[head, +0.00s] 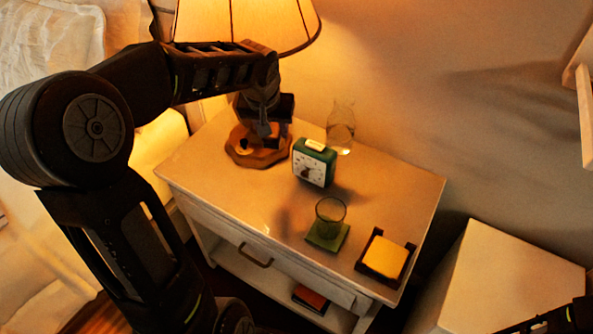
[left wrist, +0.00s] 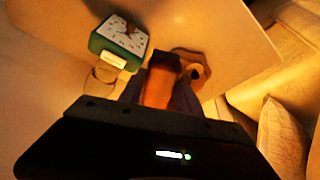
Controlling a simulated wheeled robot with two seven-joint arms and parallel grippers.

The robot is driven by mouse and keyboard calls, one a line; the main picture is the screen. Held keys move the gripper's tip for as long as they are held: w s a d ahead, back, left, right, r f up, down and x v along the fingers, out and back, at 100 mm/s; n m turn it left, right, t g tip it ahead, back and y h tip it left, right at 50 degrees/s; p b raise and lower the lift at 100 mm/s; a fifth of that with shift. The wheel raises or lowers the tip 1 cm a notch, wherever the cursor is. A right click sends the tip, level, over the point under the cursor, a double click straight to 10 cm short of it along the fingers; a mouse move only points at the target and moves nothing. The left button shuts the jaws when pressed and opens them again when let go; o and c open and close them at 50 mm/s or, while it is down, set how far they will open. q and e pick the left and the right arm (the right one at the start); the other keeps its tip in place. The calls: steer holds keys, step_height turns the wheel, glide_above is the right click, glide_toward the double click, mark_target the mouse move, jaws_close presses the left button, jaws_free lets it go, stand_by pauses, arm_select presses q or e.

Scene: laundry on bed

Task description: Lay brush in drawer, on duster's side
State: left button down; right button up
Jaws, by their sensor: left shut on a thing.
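My left gripper (head: 268,130) points down above the back left of the nightstand, beside the lamp's base. In the left wrist view it is shut on a brown-orange thing (left wrist: 160,86). Most of this thing is hidden, and I cannot tell for sure that it is the brush. The drawer (head: 290,272) in the nightstand's front is closed, with a dark handle (head: 256,256). Its inside is hidden, and no duster shows. Only a dark part of my right arm shows at the lower right corner of the head view; its gripper is out of view.
The nightstand top (head: 225,185) holds a lamp base (head: 243,150), a green clock (head: 314,163), a glass carafe (head: 341,128), a glass (head: 330,214) on a green coaster (head: 327,238), and yellow notes (head: 386,256) in a brown holder. A red book (head: 310,298) lies below.

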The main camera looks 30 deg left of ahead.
arm_select(q)
step_height(320, 180, down, 14)
steer(key=shift+f+b, duration=0.15)
steer(key=shift+b, duration=0.45)
steer(key=shift+f+b, duration=0.45)
steer(key=shift+f, duration=1.45)
steer(key=shift+f, duration=0.2)
steer(key=c, duration=0.9)
jaws_free()
steer(key=shift+o, duration=0.2)
steer(key=shift+r, duration=0.1)
